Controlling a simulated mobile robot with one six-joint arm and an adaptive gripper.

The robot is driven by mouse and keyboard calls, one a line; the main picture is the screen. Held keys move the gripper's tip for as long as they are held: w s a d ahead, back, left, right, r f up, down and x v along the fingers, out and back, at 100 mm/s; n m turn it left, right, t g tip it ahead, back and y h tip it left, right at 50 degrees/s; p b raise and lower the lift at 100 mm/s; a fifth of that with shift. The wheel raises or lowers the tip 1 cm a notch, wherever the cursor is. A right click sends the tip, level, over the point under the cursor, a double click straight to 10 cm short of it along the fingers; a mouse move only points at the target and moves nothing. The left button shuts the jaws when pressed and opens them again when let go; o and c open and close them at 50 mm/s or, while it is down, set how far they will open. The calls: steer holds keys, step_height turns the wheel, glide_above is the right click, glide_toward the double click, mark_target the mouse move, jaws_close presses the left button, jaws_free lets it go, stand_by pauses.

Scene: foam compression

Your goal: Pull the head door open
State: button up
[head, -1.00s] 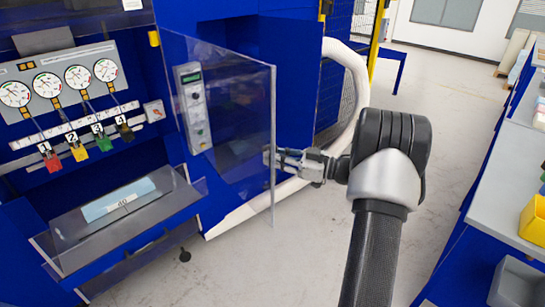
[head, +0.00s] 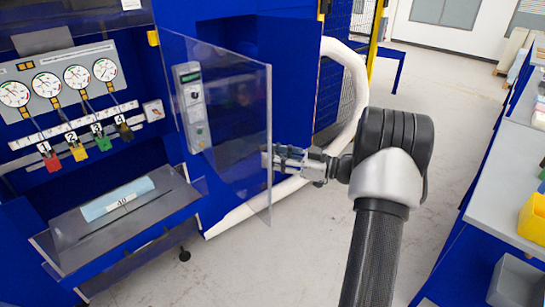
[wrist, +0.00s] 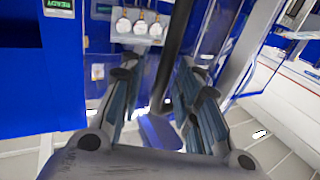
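The head door (head: 232,100) is a clear panel hinged on the blue machine at its left. It stands swung out, with its free edge toward my arm. My gripper (head: 268,158) is at that free edge, at about mid height, seen partly through the panel. In the wrist view my gripper (wrist: 160,110) has its two blue-padded fingers well apart. A dark upright bar (wrist: 176,50), perhaps the door's handle, shows between them. I see no finger clearly pressed on it.
A white hose (head: 352,90) curves behind my gripper. A workbench (head: 500,190) is at right; floor between is clear.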

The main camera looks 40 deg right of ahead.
steer(key=v, duration=1.1)
steer(key=shift+s, duration=0.25)
steer(key=shift+w+d, duration=0.1)
